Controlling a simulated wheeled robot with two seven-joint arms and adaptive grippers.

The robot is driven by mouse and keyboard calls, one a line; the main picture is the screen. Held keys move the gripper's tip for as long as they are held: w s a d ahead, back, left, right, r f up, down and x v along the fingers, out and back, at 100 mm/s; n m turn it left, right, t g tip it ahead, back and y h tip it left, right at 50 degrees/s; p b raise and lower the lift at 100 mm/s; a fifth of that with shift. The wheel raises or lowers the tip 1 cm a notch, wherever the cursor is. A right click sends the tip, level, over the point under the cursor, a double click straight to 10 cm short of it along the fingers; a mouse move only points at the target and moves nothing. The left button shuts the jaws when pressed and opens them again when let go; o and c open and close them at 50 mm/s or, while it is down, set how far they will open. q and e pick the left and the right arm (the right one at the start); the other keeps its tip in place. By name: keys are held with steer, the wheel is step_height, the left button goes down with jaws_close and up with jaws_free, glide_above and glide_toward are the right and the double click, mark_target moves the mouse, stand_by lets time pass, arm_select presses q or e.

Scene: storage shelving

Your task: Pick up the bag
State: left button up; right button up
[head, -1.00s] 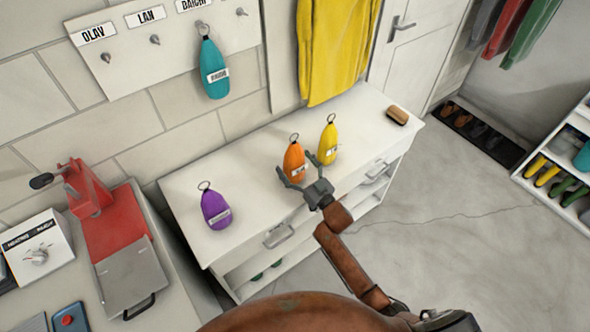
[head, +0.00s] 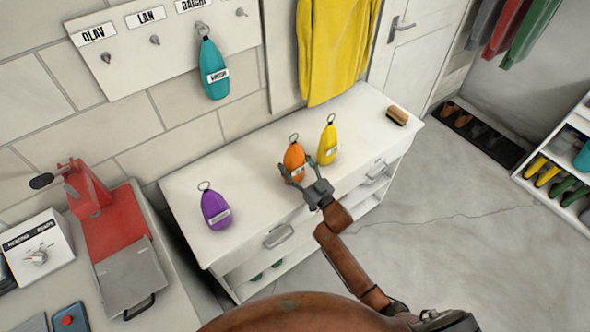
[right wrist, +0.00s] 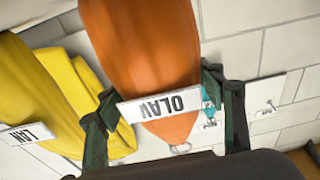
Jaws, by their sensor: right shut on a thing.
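The orange bag (head: 293,158) stands upright on the white cabinet top, with a metal ring at its tip. In the right wrist view the orange bag (right wrist: 148,60) bears a label reading OLAV, upside down. My right gripper (head: 303,172) is shut on it, one finger on each side; the fingers also show in the right wrist view (right wrist: 165,112). A yellow bag (head: 328,143) stands close to its right, labelled LAN in the right wrist view (right wrist: 50,95). A purple bag (head: 215,208) stands to the left. A teal bag (head: 213,65) hangs from a wall hook. My left gripper is not in view.
The white cabinet (head: 245,165) also bears a brush (head: 397,116) at its right end. A hook board (head: 165,40) with name labels is on the wall, beside a yellow garment (head: 338,45). A red device (head: 112,222) stands on the left counter.

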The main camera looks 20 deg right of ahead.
mark_target(296, 148)
steer(key=shift+c, duration=0.6)
steer(key=shift+r, duration=0.1)
steer(key=shift+r, duration=0.5)
step_height(296, 148, up, 2)
steer(key=shift+r+p, duration=0.15)
steer(key=shift+p, duration=0.3)
steer(key=s+r, duration=0.1)
steer(key=s+d+r+p, duration=0.1)
steer(key=s+r, duration=0.2)
steer(key=r, duration=0.1)
steer(key=shift+s+d+r+p, duration=0.15)
steer(key=shift+d+r+p, duration=0.1)
steer(key=shift+p, duration=0.1)
steer(key=s+d+r, duration=0.1)
steer(key=s, duration=0.2)
steer(key=s+d+r, duration=0.1)
steer(key=s, duration=0.2)
steer(key=s+d+r+p, duration=0.1)
steer(key=s+r, duration=0.1)
steer(key=s, duration=0.1)
steer(key=shift+r, duration=0.1)
